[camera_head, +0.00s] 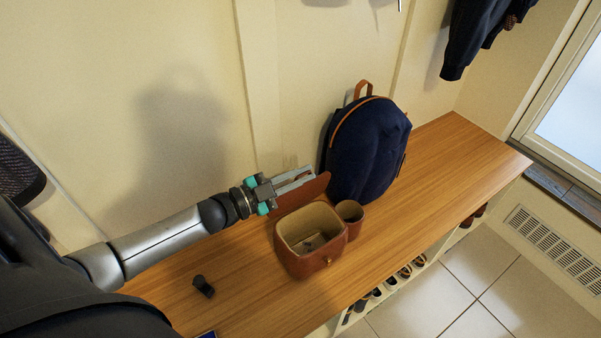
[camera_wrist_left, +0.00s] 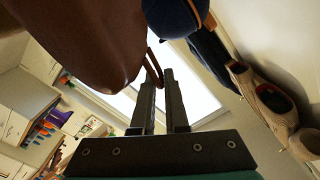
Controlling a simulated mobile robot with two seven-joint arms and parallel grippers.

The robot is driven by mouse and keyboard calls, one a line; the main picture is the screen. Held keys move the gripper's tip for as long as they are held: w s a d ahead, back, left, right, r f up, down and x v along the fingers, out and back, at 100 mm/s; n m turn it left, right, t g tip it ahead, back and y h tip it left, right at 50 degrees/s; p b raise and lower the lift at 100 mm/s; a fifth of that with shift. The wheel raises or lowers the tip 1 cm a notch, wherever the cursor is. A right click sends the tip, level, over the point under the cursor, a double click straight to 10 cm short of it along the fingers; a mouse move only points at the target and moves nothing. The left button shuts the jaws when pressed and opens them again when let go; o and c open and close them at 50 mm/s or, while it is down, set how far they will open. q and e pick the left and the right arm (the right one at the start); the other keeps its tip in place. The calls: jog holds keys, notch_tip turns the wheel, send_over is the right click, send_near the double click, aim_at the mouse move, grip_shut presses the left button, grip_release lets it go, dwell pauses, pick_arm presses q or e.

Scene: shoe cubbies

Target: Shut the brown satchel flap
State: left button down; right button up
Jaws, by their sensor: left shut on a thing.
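The brown satchel (camera_head: 297,264) stands on the wooden bench with its top open, and its pale inside shows. Its flap (camera_head: 301,195) is raised at the back, on the wall side. My left gripper (camera_head: 296,181) reaches in from the left and is at the flap's upper edge. In the left wrist view the flap (camera_wrist_left: 90,40) fills the upper left, and a thin brown loop (camera_wrist_left: 153,66) passes at the fingertips of the left gripper (camera_wrist_left: 160,82). The fingers are closed on this part of the flap. My right gripper is not in view.
A navy backpack (camera_head: 366,150) stands just right of the flap. A brown cup (camera_head: 350,220) is beside the satchel's right side. A small black object (camera_head: 203,287) lies on the bench (camera_head: 440,165) to the left. The bench's right end is clear.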

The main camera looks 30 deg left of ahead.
pick_arm(q)
jog(key=c, duration=1)
grip_release()
jog(key=shift+s, duration=0.1)
jog(key=shift+s+a, duration=0.2)
jog(key=shift+s, duration=0.05)
jog(key=p+v, duration=0.3)
jog(key=v, duration=1.1)
jog(key=shift+s+a+p, duration=0.15)
jog(key=shift+p, duration=0.25)
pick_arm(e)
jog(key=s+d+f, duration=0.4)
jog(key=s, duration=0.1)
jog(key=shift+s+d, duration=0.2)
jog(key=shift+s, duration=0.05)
